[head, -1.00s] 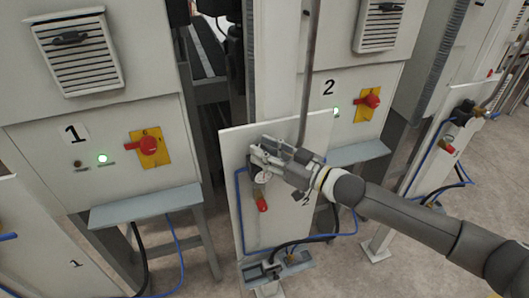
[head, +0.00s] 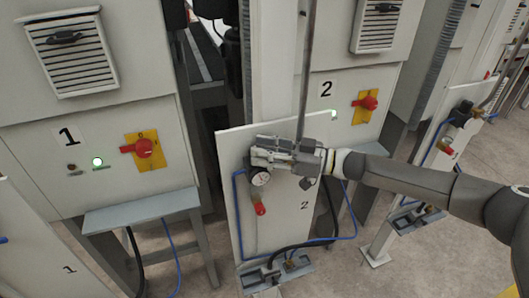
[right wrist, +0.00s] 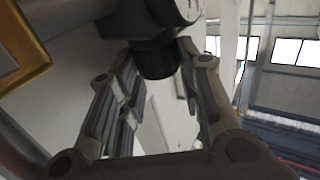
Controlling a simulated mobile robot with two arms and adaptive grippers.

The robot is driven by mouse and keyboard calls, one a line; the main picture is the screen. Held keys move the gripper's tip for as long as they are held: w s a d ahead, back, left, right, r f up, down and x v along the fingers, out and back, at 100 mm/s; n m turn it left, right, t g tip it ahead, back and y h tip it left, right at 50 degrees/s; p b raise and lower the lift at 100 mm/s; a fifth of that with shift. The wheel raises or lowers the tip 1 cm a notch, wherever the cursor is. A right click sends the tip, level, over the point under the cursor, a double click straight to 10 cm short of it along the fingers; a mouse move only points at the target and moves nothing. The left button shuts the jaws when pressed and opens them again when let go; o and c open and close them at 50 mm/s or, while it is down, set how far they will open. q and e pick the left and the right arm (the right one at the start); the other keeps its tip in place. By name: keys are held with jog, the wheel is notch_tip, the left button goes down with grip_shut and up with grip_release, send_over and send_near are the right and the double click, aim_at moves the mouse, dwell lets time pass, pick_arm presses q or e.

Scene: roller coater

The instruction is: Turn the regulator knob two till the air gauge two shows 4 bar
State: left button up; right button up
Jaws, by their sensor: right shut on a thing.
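Panel two (head: 295,226), a white upright plate marked "2", carries the air regulator. Air gauge two (head: 261,178) is a small white dial just below my right gripper in the head view. Its needle is too small to read. The black regulator knob two (right wrist: 157,58) sits between the fingers of my right gripper (right wrist: 160,85) in the right wrist view. The gauge's edge (right wrist: 188,10) shows above it. In the head view my right gripper (head: 262,155) is shut on the knob and hides it. My left gripper is not in view.
A red valve handle (head: 260,208) hangs below the gauge. A thin grey pole (head: 307,75) rises right behind my gripper. A blue hose (head: 238,210) runs along the panel. Cabinets with red switches (head: 143,148) stand behind.

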dwell(0.3)
jog(key=o, duration=1)
jog(key=shift+r, duration=0.1)
jog(key=shift+d, duration=0.5)
jog(key=v, duration=0.7)
jog(key=shift+s, duration=0.15)
